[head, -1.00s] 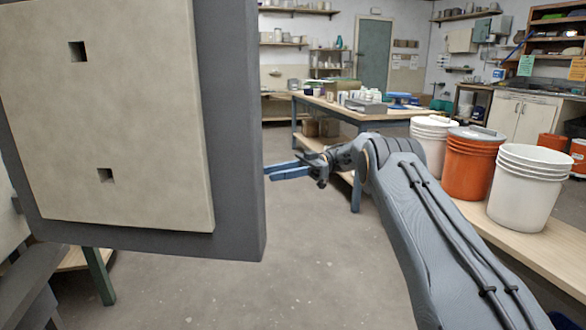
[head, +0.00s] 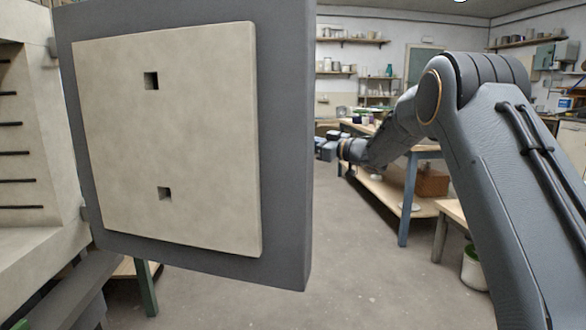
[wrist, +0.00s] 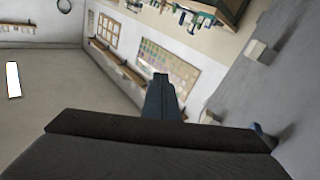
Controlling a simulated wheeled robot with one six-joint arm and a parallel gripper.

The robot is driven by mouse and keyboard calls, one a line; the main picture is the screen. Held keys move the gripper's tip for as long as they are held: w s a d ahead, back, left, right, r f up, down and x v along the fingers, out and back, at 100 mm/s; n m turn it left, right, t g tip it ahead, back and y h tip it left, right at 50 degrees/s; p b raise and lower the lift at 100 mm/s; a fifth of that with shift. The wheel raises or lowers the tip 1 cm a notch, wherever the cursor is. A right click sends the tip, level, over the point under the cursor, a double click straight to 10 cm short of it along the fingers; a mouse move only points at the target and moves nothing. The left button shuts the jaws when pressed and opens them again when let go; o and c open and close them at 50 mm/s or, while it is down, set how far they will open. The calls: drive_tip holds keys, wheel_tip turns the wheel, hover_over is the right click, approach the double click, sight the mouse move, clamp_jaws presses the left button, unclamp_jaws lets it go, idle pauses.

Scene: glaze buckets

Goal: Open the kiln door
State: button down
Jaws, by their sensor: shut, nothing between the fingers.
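The kiln door (head: 283,150) stands swung open in the head view. Its inner side faces me, with a cream insulating panel (head: 165,135) that has two small square holes, set in a dark grey frame. The kiln (head: 28,165) shows at the left edge, its slotted inner wall in view. My gripper (head: 327,147) is beyond the door's right edge, small and partly hidden there. In the wrist view my gripper (wrist: 161,98) has its bluish fingers together with nothing between them. A grey surface with blocks (wrist: 255,85) lies to its right; I cannot tell whether they touch.
A long worktable (head: 405,185) with a lower shelf holding a brown box (head: 431,182) stands behind my arm. A wooden bench (head: 452,212) and a white bucket (head: 474,268) are at the right. The floor (head: 355,265) between door and bench is clear.

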drive_tip(key=s+d+f+m+t+h, duration=0.35)
drive_tip(key=s+d+m+h, duration=0.55)
drive_tip(key=s+h, duration=0.3)
drive_tip(key=s+d+f+m+g+h, duration=0.1)
drive_tip(key=s+d+f+g+h, duration=0.1)
drive_tip(key=s+f, duration=0.3)
drive_tip(key=s+d+f+m+g+h, duration=0.1)
drive_tip(key=s+f+g, duration=0.2)
drive_tip(key=s, duration=0.4)
drive_tip(key=m+t+h+p, duration=0.5)
drive_tip(key=m+t+p, duration=0.4)
drive_tip(key=m+p, duration=1.55)
approach(297, 163)
drive_tip(key=shift+n, duration=0.75)
drive_tip(key=p+x, duration=0.5)
drive_tip(key=x, duration=0.1)
drive_tip(key=shift+w+d, duration=0.15)
drive_tip(key=shift+w, duration=0.05)
